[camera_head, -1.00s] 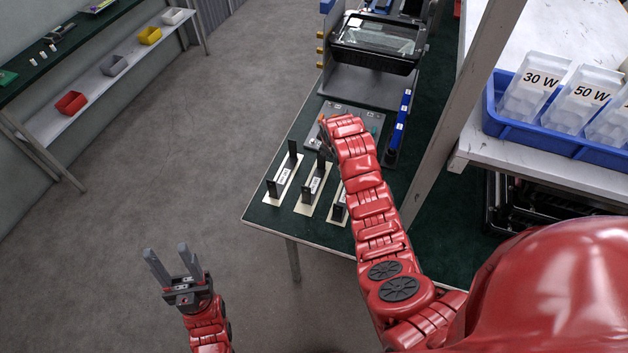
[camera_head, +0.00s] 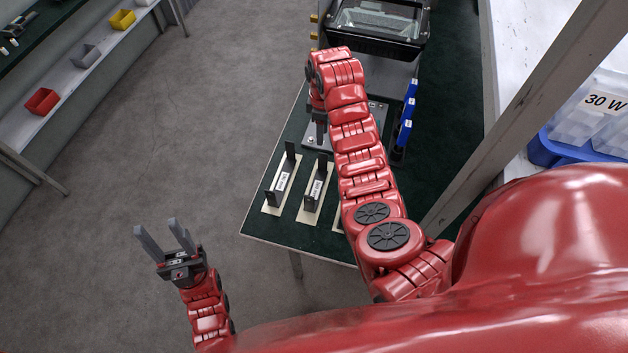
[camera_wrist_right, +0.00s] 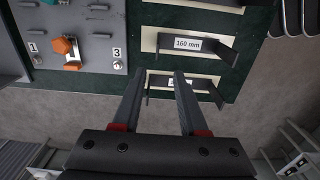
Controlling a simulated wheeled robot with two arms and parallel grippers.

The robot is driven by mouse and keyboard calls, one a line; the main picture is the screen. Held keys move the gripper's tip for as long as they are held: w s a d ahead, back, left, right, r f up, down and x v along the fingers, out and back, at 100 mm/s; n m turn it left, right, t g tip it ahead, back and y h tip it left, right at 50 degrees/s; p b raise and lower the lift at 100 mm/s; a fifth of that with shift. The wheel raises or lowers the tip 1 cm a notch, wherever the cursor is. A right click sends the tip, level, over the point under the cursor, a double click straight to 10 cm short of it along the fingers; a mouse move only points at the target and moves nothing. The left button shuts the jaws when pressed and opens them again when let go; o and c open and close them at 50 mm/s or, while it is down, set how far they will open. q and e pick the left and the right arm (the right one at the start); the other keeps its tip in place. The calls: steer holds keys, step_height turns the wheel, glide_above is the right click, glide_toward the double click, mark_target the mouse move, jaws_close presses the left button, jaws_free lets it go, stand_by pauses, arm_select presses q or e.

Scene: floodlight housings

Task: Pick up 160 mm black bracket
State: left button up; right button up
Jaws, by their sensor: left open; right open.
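In the right wrist view the black bracket labelled 160 mm (camera_wrist_right: 222,50) lies on a cream strip, its label facing up. By its place in the row it appears to be the middle bracket (camera_head: 317,188) in the head view, where its label is too small to read. My right gripper (camera_wrist_right: 160,76) is open and empty; in the wrist view its fingertips overlap a neighbouring bracket (camera_wrist_right: 206,84) nearer the table edge. In the head view the right gripper (camera_head: 320,130) hangs behind the bracket row. My left gripper (camera_head: 155,228) is open and empty over the floor.
Another bracket (camera_head: 281,182) stands left of the middle one; my right arm partly hides a third. A grey panel with an orange knob (camera_wrist_right: 62,46) adjoins the row. A floodlight housing (camera_head: 378,25) stands at the back. A grey post (camera_head: 530,110) rises at right.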

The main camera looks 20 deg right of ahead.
steer(key=b, duration=0.6)
glide_toward(316, 183)
steer(key=w+d+r, duration=0.3)
steer(key=w, duration=0.1)
steer(key=f, duration=0.1)
steer(key=f+p, duration=0.1)
steer(key=f, duration=0.1)
steer(key=f+p, duration=0.1)
steer(key=f, duration=0.1)
steer(key=shift+d+f, duration=0.15)
steer(key=shift+d, duration=0.1)
steer(key=shift+f+p, duration=0.4)
steer(key=shift+f, duration=0.65)
jaws_close()
